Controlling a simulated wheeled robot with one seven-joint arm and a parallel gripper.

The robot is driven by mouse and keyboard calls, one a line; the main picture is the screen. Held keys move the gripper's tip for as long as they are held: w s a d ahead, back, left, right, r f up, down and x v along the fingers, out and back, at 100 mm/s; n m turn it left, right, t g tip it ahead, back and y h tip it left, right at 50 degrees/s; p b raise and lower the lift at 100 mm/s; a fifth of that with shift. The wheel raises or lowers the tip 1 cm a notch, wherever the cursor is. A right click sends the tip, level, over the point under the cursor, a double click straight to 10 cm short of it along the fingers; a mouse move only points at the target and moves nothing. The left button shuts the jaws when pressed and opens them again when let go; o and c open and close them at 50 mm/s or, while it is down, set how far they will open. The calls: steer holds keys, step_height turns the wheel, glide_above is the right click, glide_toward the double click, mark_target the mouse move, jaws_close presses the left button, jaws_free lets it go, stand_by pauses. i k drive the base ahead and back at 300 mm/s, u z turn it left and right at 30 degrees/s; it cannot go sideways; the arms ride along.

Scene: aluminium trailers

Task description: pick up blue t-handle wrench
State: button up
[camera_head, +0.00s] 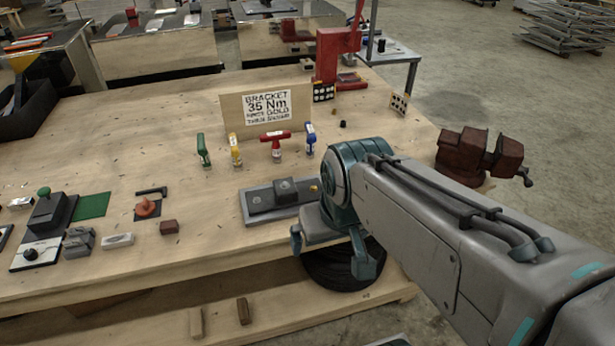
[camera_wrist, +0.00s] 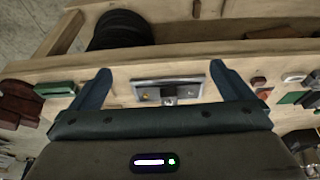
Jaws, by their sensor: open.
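The blue t-handle wrench (camera_head: 310,139) stands upright on the wooden workbench (camera_head: 110,155), rightmost in a row of coloured-handle tools, in front of a lettered sign. I cannot make it out in the wrist view. My gripper (camera_head: 329,252) is at the bench's front edge, to the near side of the wrench and well apart from it. In the wrist view my gripper (camera_wrist: 160,70) has its two fingers spread wide with nothing between them. A grey metal plate with a block (camera_wrist: 168,90) lies beyond the fingers on the bench.
A red t-handle tool (camera_head: 275,143) stands just left of the blue one, then yellow (camera_head: 236,150) and green (camera_head: 204,150) tools. The sign (camera_head: 267,107) is behind them. A grey block plate (camera_head: 283,198) lies between them and my gripper. A rusty vise (camera_head: 478,157) is at right.

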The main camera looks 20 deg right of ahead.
mark_target(311, 137)
steer(key=k, duration=0.65)
steer(key=z, duration=0.55)
steer(key=i, duration=1.45)
steer(key=u, duration=0.55)
